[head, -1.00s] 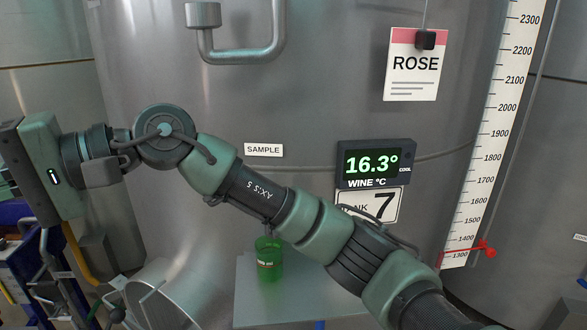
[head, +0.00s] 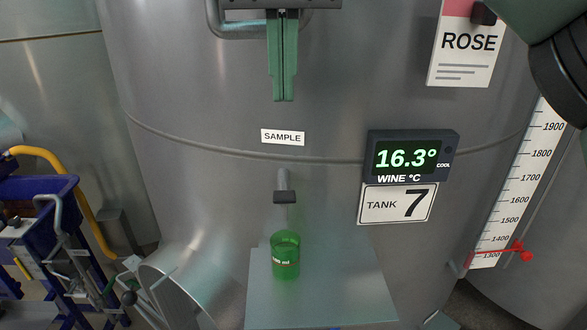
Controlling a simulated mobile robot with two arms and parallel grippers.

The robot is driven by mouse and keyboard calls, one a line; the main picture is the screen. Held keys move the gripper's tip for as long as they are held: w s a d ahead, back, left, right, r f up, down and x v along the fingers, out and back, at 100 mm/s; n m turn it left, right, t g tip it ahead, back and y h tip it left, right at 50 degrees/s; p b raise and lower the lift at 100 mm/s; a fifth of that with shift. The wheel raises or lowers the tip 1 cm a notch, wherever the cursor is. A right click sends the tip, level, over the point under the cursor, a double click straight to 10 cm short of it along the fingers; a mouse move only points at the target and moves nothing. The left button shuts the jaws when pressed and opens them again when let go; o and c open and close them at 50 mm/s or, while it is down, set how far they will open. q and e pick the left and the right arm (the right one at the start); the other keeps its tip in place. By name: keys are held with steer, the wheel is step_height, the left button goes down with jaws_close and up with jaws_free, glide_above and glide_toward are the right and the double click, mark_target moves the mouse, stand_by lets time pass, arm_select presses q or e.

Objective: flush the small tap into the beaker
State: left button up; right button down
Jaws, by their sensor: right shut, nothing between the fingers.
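The small tap (head: 284,196) sticks out of the steel tank below the SAMPLE label (head: 283,137). It is a short grey pipe with a dark block at its end. The green beaker (head: 286,258) stands upright on the grey shelf (head: 350,295), just below the tap. I cannot tell whether any liquid is in it. My right gripper (head: 284,100) points down above the SAMPLE label, its green fingers together and empty. It is apart from the tap and the beaker. My left gripper is out of view.
A temperature display (head: 412,158) and a TANK 7 plate (head: 398,204) are right of the tap. A ROSE card (head: 466,45) hangs at upper right. A level scale with a red pointer (head: 519,251) is at far right. A blue trolley (head: 40,215) stands at left.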

glide_above(284, 194)
steer(key=f, duration=1.2)
steer(key=shift+s+f+p, duration=0.25)
steer(key=shift+f+p, duration=0.05)
steer(key=shift+s+f, duration=0.15)
steer(key=shift+f, duration=0.45)
